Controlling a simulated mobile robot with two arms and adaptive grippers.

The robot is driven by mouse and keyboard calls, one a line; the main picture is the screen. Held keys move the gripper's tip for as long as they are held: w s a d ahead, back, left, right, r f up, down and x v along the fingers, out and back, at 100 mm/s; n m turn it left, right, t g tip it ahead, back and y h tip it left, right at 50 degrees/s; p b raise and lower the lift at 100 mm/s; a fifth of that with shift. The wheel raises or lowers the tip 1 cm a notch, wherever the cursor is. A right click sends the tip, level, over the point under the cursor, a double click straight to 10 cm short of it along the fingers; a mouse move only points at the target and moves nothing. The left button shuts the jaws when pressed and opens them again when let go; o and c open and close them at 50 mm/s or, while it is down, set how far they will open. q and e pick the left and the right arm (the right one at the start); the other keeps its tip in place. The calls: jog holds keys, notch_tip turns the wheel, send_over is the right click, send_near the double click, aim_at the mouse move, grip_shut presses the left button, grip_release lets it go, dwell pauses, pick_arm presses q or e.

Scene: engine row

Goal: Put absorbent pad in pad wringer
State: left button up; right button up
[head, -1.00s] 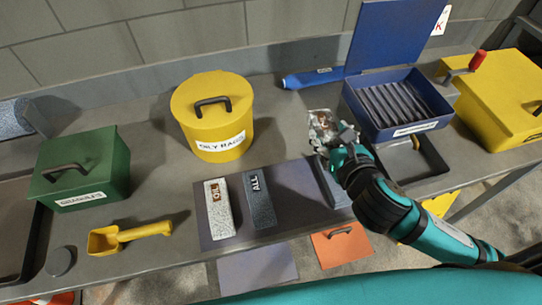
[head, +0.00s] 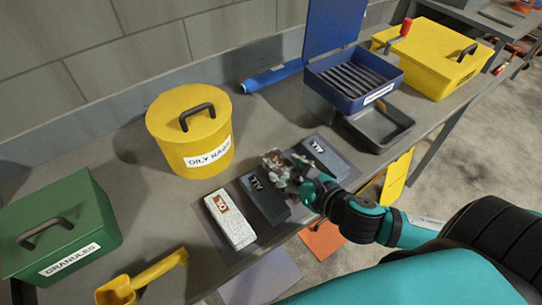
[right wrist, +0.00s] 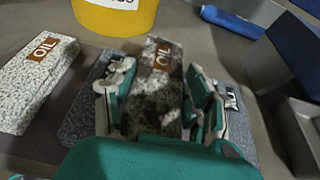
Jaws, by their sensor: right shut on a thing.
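My right gripper (head: 296,178) is shut on a stained grey-and-brown pad (head: 275,164). In the right wrist view the stained pad (right wrist: 157,85) shows a brown OIL label and lies between both fingers (right wrist: 155,108). It is held above the dark mat, over the dark pads. A blue box (head: 358,93) with slats inside and its lid open stands at the back right; it looks like the pad wringer, but its label is too small to read. The stained pad is apart from it, to its lower left. My left gripper is not in view.
A white OIL pad (head: 230,218), a dark ALL pad (head: 263,200) and another dark pad (head: 325,157) lie on the mat. A black tray (head: 392,132) is under the blue box. A yellow can (head: 188,130), green box (head: 70,240) and yellow box (head: 440,60) stand around.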

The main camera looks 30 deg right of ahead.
aim_at(275, 148)
jog(key=w, duration=0.6)
jog(key=w+p, duration=0.1)
jog(key=w, duration=0.2)
jog(key=shift+d+f, duration=0.25)
jog(key=shift+f, duration=0.1)
jog(key=shift+w+f, duration=0.2)
jog(key=shift+f, duration=1.6)
jog(key=shift+f, duration=0.15)
jog(key=o, duration=0.8)
jog(key=shift+c, duration=0.2)
